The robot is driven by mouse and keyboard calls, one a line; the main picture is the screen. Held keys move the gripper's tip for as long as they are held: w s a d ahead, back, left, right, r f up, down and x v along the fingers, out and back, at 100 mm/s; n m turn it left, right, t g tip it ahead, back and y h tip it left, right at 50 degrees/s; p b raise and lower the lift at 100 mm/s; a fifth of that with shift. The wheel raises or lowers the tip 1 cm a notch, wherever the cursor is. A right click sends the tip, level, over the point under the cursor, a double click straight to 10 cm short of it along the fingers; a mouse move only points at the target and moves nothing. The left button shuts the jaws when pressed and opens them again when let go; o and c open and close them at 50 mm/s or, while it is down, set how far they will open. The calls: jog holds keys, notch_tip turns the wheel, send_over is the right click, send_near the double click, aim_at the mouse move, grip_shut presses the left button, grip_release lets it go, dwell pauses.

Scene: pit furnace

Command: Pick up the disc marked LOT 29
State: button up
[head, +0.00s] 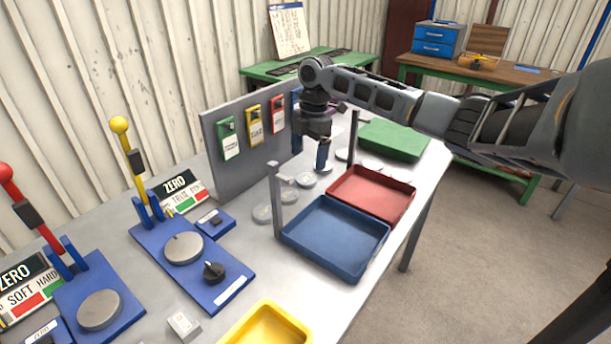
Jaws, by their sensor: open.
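Several grey discs lie in a loose row on the grey table; three of them are a near disc (262,214), a middle disc (285,193) and a disc beyond it (306,180). Another disc (326,168) lies under the right finger of my gripper. No marking is legible on any disc, so I cannot tell which is LOT 29. Whether a fingertip touches a disc cannot be told.
A grey panel (240,150) with coloured tags stands behind the discs. Blue (335,265), red (400,210) and green (420,145) trays lie to the right, with upright grey posts (276,205) beside them. Lever testers stand at the left. A yellow tray (300,320) is nearest.

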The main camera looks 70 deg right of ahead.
aim_at(307, 178)
jog(key=f, duration=0.4)
jog(key=f+p, duration=0.1)
jog(key=f, duration=0.1)
jog(key=shift+a+f, duration=0.2)
jog(key=shift+a, duration=0.05)
jog(key=shift+c, duration=0.3)
jog(key=c, duration=1.4)
